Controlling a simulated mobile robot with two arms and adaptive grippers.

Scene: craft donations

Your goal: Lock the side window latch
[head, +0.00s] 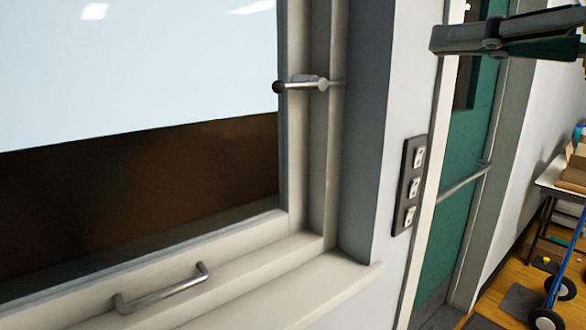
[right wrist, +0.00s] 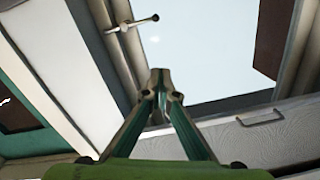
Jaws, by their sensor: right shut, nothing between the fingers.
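The window latch (head: 305,84) is a metal bar with a dark ball at its left end, mounted on the right side of the window frame. It lies roughly horizontal, its ball end reaching over the sash edge. In the right wrist view the latch (right wrist: 133,24) is at the upper left. The window sash (head: 250,232) has a metal pull handle (head: 160,290) on its bottom rail. My right gripper (head: 436,40) is at the upper right of the head view, apart from the latch. In the right wrist view its fingers (right wrist: 158,75) are together and empty. My left gripper is out of view.
A dark switch plate (head: 409,186) is on the wall right of the window. A green door (head: 455,220) with a push bar stands further right. A hand truck (head: 560,275) and a table with boxes (head: 572,175) are at the far right. The sill (head: 320,285) is clear.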

